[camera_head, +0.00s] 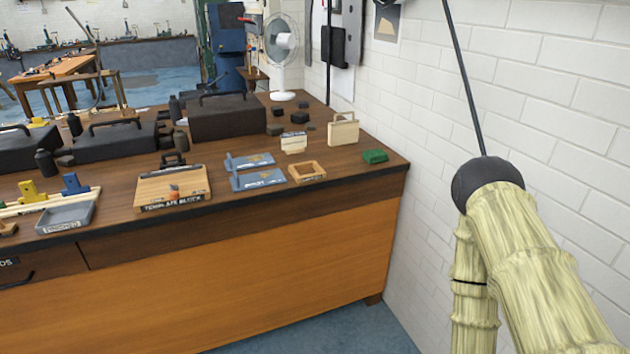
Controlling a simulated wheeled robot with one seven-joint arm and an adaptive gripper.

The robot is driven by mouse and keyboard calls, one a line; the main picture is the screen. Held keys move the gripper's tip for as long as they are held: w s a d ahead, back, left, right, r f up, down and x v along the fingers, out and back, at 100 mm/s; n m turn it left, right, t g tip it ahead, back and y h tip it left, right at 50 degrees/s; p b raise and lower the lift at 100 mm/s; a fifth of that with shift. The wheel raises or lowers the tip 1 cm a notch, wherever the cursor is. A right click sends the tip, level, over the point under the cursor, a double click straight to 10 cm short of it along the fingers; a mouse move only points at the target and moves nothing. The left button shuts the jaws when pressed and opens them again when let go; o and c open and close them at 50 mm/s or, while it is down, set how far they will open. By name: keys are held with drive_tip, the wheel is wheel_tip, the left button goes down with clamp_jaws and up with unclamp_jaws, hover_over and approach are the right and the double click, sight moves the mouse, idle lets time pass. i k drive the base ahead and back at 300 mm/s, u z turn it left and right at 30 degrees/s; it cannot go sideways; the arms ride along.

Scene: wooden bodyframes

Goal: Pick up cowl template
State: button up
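No label that reads cowl template is legible, so I cannot tell which piece it is. On the brown workbench (240,207) lies a wooden board (172,187) lettered "TEMPLATE BLOCK", with a small dark and reddish piece on it. Right of it lie two flat blue-grey plates (258,180) with small unreadable lettering. Beside them are a wooden frame with an opening (307,178), a small pale block with a dark label (293,143) and an upright pale wooden piece with a handle (343,131). My gripper's fingers are not in view.
A green block (375,156) lies near the bench's right end. Black cases (228,117) and small dark blocks stand behind. A grey tray (66,217) is at the left. A white fan (282,50) stands at the back. A white brick wall (430,110) bounds the right.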

sight(245, 163)
drive_tip(key=z, duration=0.4)
drive_tip(key=i, duration=1)
drive_tip(key=u, duration=0.95)
drive_tip(key=i, duration=0.35)
drive_tip(key=u, duration=0.35)
